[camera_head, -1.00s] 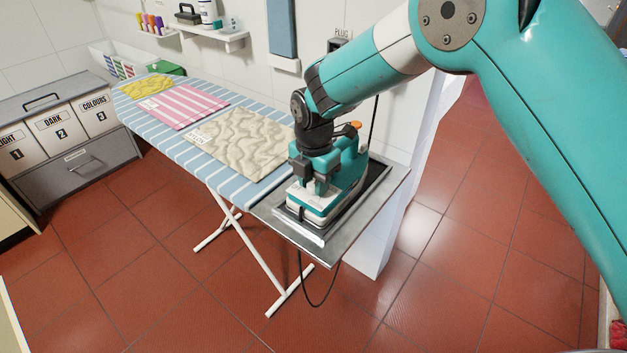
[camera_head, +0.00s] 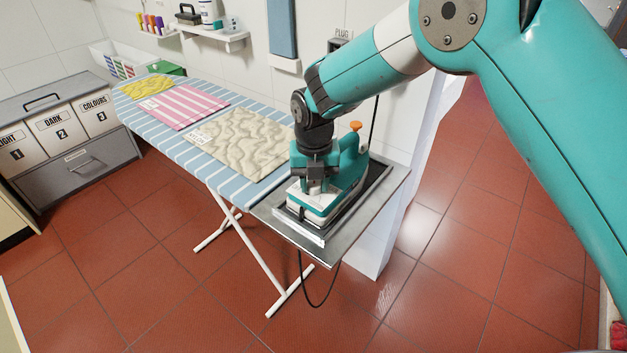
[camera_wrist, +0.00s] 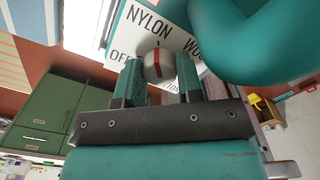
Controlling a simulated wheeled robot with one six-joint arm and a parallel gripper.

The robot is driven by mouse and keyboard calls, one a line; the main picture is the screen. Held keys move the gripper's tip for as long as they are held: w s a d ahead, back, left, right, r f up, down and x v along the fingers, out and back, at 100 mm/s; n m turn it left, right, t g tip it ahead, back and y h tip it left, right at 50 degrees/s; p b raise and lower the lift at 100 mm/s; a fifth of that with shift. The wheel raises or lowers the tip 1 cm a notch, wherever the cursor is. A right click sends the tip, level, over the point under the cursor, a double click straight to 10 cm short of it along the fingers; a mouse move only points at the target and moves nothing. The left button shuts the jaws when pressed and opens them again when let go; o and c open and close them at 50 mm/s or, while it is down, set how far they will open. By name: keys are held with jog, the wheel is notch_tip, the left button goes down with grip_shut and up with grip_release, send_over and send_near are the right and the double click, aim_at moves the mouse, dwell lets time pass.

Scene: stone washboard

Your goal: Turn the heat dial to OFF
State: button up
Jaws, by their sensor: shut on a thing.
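The teal iron (camera_head: 350,175) with an orange knob rests on the metal plate at the near end of the ironing board. In the wrist view, the heat dial (camera_wrist: 158,66) is a pale round knob with a red mark, on a white plate (camera_wrist: 130,35) lettered OFF, NYLON and part of another word. The red mark appears to lie away from OFF, but the exact setting is hard to read. My gripper (camera_head: 317,187) points down over the iron. In the wrist view its two teal fingers (camera_wrist: 160,88) are shut on the dial, one at each side.
The metal plate (camera_head: 378,208) carries the iron, and a black cord hangs below it. Folded yellow, pink-striped and beige cloths lie on the striped board (camera_head: 215,178). A grey laundry cabinet (camera_head: 85,165) stands at left. The red tiled floor at right is clear.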

aim_at(315, 183)
dwell(0.3)
jog(key=o, duration=0.9)
notch_tip(315, 183, up, 18)
jog(key=shift+f+b, duration=0.25)
jog(key=shift+b, duration=0.7)
